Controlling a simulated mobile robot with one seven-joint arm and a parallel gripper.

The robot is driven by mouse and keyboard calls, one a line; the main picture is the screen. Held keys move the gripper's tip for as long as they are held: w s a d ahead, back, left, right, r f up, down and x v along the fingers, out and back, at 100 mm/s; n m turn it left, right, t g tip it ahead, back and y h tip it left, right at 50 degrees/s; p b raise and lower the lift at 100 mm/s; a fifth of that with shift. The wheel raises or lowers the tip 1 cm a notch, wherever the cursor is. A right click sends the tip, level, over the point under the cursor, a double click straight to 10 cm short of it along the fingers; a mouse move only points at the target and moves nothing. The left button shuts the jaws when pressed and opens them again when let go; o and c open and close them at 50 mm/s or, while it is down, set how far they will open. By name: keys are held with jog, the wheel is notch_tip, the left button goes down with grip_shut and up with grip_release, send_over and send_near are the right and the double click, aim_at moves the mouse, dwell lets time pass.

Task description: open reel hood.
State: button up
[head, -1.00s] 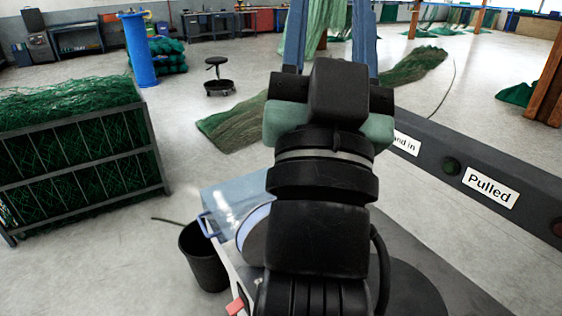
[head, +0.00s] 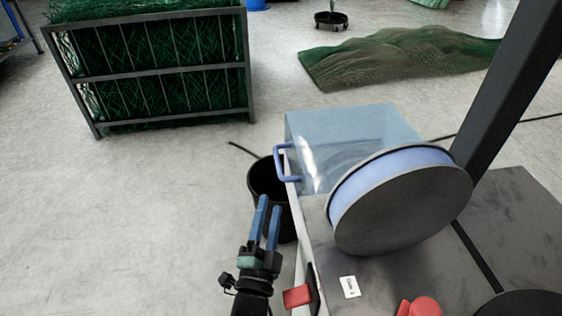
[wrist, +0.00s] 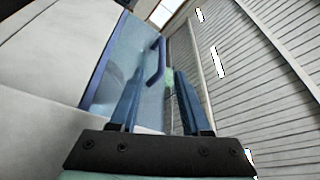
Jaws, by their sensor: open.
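The reel hood (head: 355,125) is a clear bluish cover on the bench, behind and left of a reel (head: 400,200) with a dark flange and pale blue winding. A blue handle (head: 285,163) stands out from the hood's left side. The hood looks lowered. My gripper (head: 268,205) has two blue fingers, apart and empty, left of the bench edge and nearer than the handle. In the wrist view the handle (wrist: 157,62) lies ahead, beyond the fingertips (wrist: 156,85), and the hood (wrist: 122,60) is at left. No contact with the handle shows.
A black bin (head: 266,180) stands on the floor beside the bench, behind my gripper. A dark post (head: 510,85) rises at right. Red parts (head: 297,297) sit at the bench's front. A net rack (head: 155,75) stands back left; the left floor is clear.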

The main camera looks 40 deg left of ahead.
aim_at(279, 161)
jog(key=b+x, duration=0.5)
jog(key=x, duration=0.7)
jog(key=shift+w+r+b, duration=0.15)
jog(key=shift+r+b, duration=0.05)
jog(key=shift+b, duration=0.2)
grip_shut()
dwell(0.8)
